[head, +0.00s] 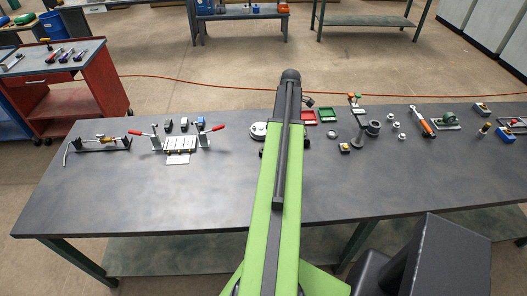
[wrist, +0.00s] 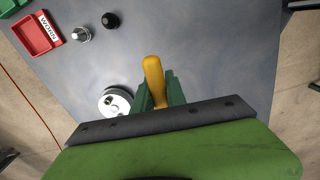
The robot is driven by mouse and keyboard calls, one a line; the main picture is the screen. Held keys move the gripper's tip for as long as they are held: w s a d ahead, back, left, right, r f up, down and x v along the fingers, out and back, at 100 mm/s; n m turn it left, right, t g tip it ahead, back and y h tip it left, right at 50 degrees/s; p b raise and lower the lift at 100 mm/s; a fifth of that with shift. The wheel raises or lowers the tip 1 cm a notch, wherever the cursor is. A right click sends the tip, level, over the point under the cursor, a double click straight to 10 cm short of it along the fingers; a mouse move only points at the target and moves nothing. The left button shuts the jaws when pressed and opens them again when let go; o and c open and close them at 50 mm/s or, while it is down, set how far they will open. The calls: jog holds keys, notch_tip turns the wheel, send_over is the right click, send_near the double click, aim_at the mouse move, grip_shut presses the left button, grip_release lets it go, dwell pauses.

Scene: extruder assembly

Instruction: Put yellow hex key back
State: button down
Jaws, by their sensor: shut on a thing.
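My gripper (wrist: 160,95) shows in the wrist view, its green fingers closed around the yellow hex key (wrist: 153,75). The key's rounded yellow handle points up and away from the fingers. The metal part of the key is hidden behind the fingers and my wrist. In the head view my arm covers the gripper and the key. In that view a small stand with orange and green handle tops (head: 355,98) is on the table right of my arm; whether it is the key's holder is too small to tell.
The dark table (head: 100,205) has a clear front. A white round part (wrist: 115,103) lies close left of my gripper. A red tray (wrist: 37,33), a silver part (wrist: 82,35) and a black knob (wrist: 110,20) lie farther off. A fixture with red-handled clamps (head: 180,143) stands left.

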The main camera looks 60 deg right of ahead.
jog(key=shift+s+a+r+n, duration=0.15)
jog(key=shift+s+a+n, duration=0.15)
jog(key=shift+s, duration=0.2)
jog(key=shift+s+a+r+n, duration=0.1)
jog(key=shift+s+a+n, duration=0.2)
jog(key=shift+s, duration=0.2)
jog(key=shift+w+a+f+b, duration=0.25)
jog(key=shift+w+f+b, duration=1.6)
jog(key=shift+w, duration=0.1)
jog(key=shift+w+a+f+b, duration=0.25)
jog(key=shift+w+f+b, duration=1.6)
jog(key=shift+w+f, duration=0.05)
jog(key=shift+w+a+f+b, duration=0.25)
jog(key=shift+w+f+b, duration=1.6)
jog(key=shift+w, duration=0.1)
jog(key=c, duration=1.4)
grip_release()
jog(key=shift+r, duration=0.1)
jog(key=shift+o, duration=0.2)
